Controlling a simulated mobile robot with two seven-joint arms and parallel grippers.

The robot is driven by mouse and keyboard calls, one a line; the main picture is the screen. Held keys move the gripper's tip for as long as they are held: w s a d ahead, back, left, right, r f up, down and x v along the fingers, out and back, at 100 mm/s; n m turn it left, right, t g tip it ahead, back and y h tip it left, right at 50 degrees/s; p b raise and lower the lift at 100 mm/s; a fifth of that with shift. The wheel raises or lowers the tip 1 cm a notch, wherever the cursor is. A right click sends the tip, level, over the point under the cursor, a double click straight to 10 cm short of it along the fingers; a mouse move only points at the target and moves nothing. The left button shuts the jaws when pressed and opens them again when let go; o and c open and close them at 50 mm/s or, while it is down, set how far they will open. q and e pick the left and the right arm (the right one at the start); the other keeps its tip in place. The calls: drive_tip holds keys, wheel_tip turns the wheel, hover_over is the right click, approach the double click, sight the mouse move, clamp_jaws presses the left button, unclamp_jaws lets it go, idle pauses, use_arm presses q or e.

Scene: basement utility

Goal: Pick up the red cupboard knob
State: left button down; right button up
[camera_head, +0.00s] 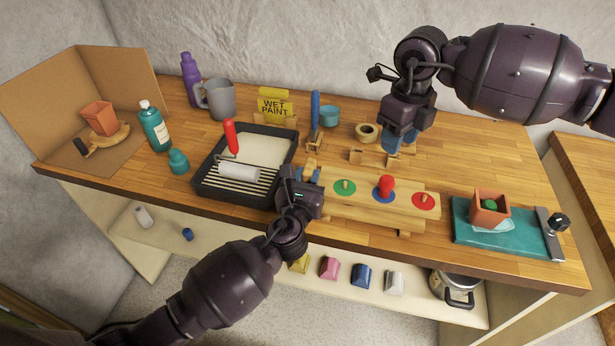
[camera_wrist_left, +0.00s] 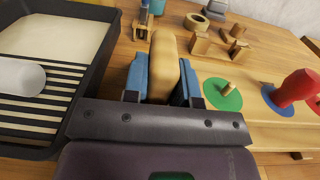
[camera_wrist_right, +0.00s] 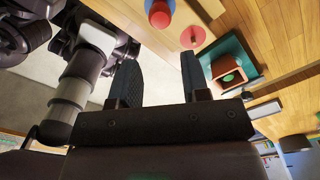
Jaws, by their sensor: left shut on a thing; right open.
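The red knob (camera_head: 386,184) stands upright on the blue disc in the middle of a wooden board (camera_head: 350,211), between a green disc (camera_head: 345,188) and a red disc (camera_head: 424,201), each with a short peg. The left wrist view shows the knob (camera_wrist_left: 298,88) at right; the right wrist view shows it (camera_wrist_right: 160,14) at the top. My left gripper (camera_head: 308,177) is at the board's left end, shut on a rounded tan wooden piece (camera_wrist_left: 163,65), left of the green disc. My right gripper (camera_head: 400,142) is open and empty, behind the knob and apart from it.
A black paint tray (camera_head: 205,185) with a roller lies left of the board. A tape roll (camera_head: 367,132) and small wooden pieces lie behind. A teal mat (camera_head: 470,235) with a terracotta pot (camera_head: 489,210) is at right. Several coloured blocks stand on the lower shelf.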

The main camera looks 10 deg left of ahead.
sight(388, 178)
drive_tip(key=o, duration=0.4)
drive_tip(key=shift+o, duration=0.2)
drive_tip(key=n, duration=0.1)
drive_tip(key=f+n, duration=0.1)
drive_tip(key=n, duration=0.1)
drive_tip(key=s+n, duration=0.1)
drive_tip(key=shift+d+f+n, duration=0.2)
drive_tip(key=shift+f+n, duration=0.05)
drive_tip(key=shift+n, duration=0.05)
wheel_tip(388, 178, down, 6)
drive_tip(key=shift+f, duration=0.1)
drive_tip(key=f, duration=0.2)
drive_tip(key=w+f, duration=0.1)
drive_tip(key=f, duration=0.1)
drive_tip(key=shift+a+f, duration=0.1)
drive_tip(key=shift+a, duration=0.1)
drive_tip(key=shift+f, duration=0.6)
